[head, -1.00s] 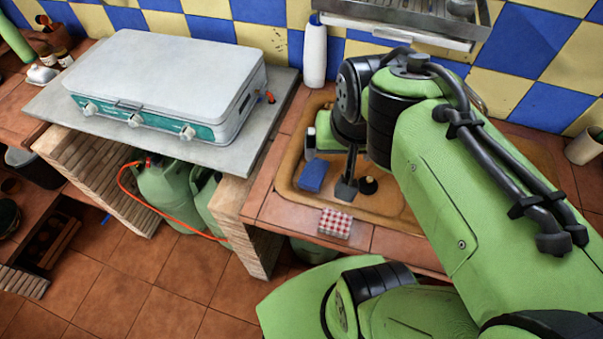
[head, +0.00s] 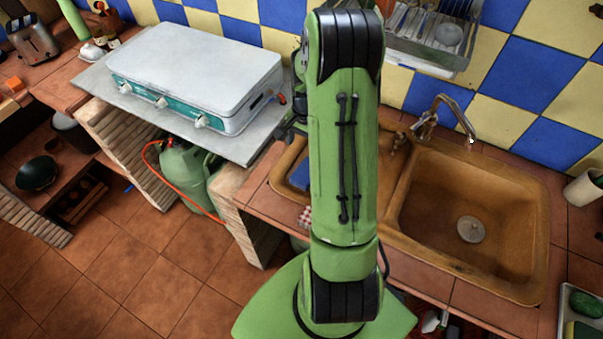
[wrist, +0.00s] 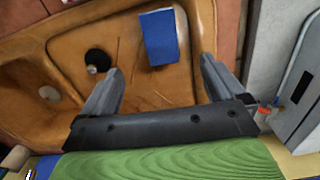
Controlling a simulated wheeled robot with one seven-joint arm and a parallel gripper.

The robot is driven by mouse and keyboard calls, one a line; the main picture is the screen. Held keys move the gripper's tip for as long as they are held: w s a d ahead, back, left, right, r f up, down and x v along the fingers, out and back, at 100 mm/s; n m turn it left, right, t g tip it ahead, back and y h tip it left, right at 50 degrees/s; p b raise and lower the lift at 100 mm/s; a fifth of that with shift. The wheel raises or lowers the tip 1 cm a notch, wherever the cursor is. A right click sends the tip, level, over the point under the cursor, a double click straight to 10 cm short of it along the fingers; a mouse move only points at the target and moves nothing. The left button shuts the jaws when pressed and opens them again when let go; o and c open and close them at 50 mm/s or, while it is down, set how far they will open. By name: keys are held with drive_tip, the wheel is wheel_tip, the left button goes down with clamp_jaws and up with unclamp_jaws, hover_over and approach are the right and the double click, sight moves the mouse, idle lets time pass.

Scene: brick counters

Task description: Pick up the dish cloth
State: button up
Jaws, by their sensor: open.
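A folded red-and-white checkered cloth (head: 304,217), which looks like the dish cloth, lies on the tiled counter's front edge in the head view. My arm hides most of it, and I do not see it in the wrist view. My gripper (wrist: 161,67) is open and empty over the brown sink in the wrist view. A blue flat block or pad (wrist: 158,38) lies just ahead of the space between the fingers. It does not appear to be gripped. The gripper is hidden behind my arm in the head view.
The brown sink (head: 530,215) has a deep basin at right and a tap (head: 440,112) behind it. A white stove (head: 200,70) stands on the slab at left. A dish rack (head: 425,35) hangs above.

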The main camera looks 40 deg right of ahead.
sight(306, 171)
drive_tip(key=f, duration=1.2)
drive_tip(key=shift+w+d+f, duration=0.1)
drive_tip(key=shift+d+f, duration=0.05)
drive_tip(key=shift+d, duration=0.1)
drive_tip(key=c, duration=1.1)
wheel_tip(306, 171, up, 10)
drive_tip(key=shift+r, duration=0.1)
